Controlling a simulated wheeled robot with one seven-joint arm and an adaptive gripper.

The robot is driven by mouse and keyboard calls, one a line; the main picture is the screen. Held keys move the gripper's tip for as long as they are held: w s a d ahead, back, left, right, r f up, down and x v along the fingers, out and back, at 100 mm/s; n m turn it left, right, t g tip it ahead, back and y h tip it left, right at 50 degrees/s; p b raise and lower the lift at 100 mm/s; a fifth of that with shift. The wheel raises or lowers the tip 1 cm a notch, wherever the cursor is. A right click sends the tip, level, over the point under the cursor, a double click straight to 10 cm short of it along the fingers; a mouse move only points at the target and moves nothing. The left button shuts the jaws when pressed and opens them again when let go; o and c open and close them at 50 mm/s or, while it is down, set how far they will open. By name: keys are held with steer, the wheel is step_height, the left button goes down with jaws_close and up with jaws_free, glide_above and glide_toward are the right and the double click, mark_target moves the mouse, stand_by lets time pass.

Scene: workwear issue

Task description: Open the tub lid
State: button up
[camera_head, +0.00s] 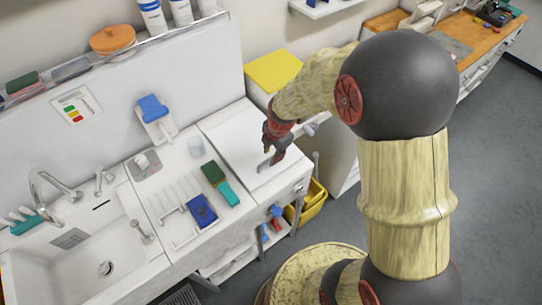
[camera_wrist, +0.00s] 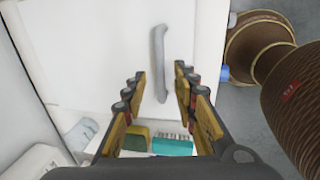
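The tub lid (camera_head: 238,137) is a flat white panel at the right end of the counter and looks closed. Its grey bar handle (camera_head: 265,165) is partly hidden by my gripper (camera_head: 275,148). In the wrist view the lid (camera_wrist: 95,45) fills the upper left and the handle (camera_wrist: 158,55) stands up from it. My gripper (camera_wrist: 160,78) is open, with one finger on each side of the handle's lower part in the picture. A gap shows on both sides, so the fingers do not grip it. I cannot tell how far above the handle the fingertips are.
A yellow-topped box (camera_head: 272,70) stands behind. A yellow bucket (camera_head: 312,202) is below on the right.

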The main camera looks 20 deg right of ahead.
steer(key=shift+w+f, duration=0.15)
steer(key=shift+f, duration=0.75)
steer(key=shift+c, duration=1.3)
steer(key=c, duration=0.4)
jaws_close()
